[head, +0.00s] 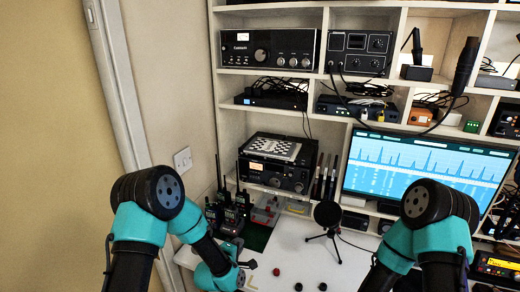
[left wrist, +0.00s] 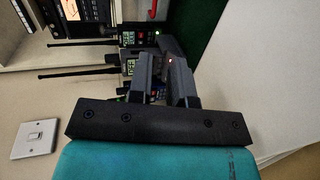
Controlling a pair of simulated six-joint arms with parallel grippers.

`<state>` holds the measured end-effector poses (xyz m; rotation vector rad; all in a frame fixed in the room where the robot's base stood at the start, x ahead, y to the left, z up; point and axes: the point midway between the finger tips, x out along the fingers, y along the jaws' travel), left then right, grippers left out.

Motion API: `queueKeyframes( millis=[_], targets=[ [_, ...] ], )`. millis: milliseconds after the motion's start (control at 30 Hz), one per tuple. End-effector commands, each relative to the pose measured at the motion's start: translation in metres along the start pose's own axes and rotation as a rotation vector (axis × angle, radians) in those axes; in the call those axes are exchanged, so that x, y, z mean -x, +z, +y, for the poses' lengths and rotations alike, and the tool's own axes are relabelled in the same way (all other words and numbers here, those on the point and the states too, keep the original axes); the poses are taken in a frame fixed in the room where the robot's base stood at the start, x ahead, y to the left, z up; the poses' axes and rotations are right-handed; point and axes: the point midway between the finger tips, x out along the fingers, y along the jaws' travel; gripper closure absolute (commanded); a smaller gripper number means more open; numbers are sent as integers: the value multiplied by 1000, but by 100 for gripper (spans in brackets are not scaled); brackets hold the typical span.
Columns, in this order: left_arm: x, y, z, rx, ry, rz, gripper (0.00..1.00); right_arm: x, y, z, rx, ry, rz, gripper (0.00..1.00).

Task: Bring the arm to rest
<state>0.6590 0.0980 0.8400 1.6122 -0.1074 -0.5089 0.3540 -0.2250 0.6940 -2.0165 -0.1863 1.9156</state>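My left arm comes in from the left and reaches down over the front left of the white desk (head: 310,250). My left gripper (head: 247,267) is low at the desk's left front, with its fingers apart and nothing seen between them. In the left wrist view its two dark fingers (left wrist: 163,78) stand apart, pointing toward the handheld radios (left wrist: 130,50). I cannot tell how far the fingertips are from them. My right arm shows at the right, in front of the monitor, but its gripper is not in view.
Handheld radios (head: 226,212) with antennas stand at the desk's back left, by a green mat (head: 257,237). A small red piece (head: 276,271) and black pieces lie on the desk. A microphone on a tripod (head: 328,214) stands mid-desk before the monitor (head: 425,165). Cubbies (head: 396,40) hold radio gear.

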Motion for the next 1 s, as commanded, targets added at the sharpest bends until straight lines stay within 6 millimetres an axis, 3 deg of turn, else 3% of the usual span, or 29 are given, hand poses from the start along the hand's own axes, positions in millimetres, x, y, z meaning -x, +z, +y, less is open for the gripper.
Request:
queueKeyframes(
  millis=[167,333,467,700,833,1000],
  targets=[
    [31,-32,-20,-121,-128,-83,81,0,0,0,0,0,0,57],
    [77,-42,-76,-303,-338,-176,81,0,0,0,0,0,0,57],
    [117,-38,-121,-422,-492,-257,81,0,0,0,0,0,0,57],
    [210,-18,-194,-614,-750,-518,81,0,0,0,0,0,0,57],
    [255,-5,-216,-675,-825,-670,81,0,0,0,0,0,0,57],
    [281,4,-226,-707,-855,-769,81,0,0,0,0,0,0,57]
  ],
)
